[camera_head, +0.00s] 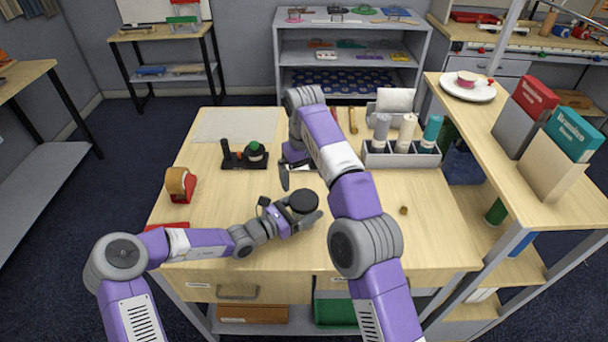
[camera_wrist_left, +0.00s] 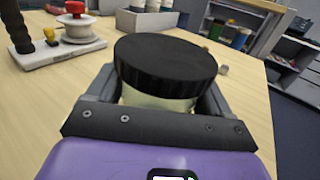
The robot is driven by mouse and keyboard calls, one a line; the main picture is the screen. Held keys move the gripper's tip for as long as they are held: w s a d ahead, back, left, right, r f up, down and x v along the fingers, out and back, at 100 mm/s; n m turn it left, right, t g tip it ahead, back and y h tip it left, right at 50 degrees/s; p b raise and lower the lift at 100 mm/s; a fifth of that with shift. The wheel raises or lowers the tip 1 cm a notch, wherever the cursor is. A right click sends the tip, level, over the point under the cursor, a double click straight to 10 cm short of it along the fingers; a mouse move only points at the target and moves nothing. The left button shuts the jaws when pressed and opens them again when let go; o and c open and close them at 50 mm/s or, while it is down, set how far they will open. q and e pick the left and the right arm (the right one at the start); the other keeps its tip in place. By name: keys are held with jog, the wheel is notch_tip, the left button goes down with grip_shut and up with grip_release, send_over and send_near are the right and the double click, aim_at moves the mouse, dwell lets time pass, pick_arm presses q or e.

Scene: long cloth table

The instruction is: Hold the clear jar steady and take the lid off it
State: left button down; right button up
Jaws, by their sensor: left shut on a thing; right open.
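The jar has a wide black ribbed lid, which shows on top of it in the left wrist view (camera_wrist_left: 165,62) and in the head view (camera_head: 303,201). Its pale body (camera_wrist_left: 157,100) shows just below the lid, between the fingers. My left gripper (camera_head: 302,216) is shut around the jar's body below the lid. The jar looks upright, and its lower part is hidden by the gripper. My right gripper (camera_head: 293,174) is open and empty, beyond the jar in the head view and apart from it. The lid sits on the jar.
A grey caddy (camera_head: 402,159) with several bottles stands at the back right of the table. A small stand (camera_head: 245,164) is at the back left, and a tape dispenser (camera_head: 180,184) at the left. A small brown piece (camera_head: 403,210) lies at the right. The front right is mostly clear.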

aim_at(304, 199)
jog(key=m, duration=1.1)
jog(key=shift+m, duration=0.3)
jog(key=m, duration=0.5)
jog(key=shift+m, duration=0.3)
jog(key=m, duration=0.6)
jog(key=shift+f, duration=4)
jog(key=shift+c, duration=0.3)
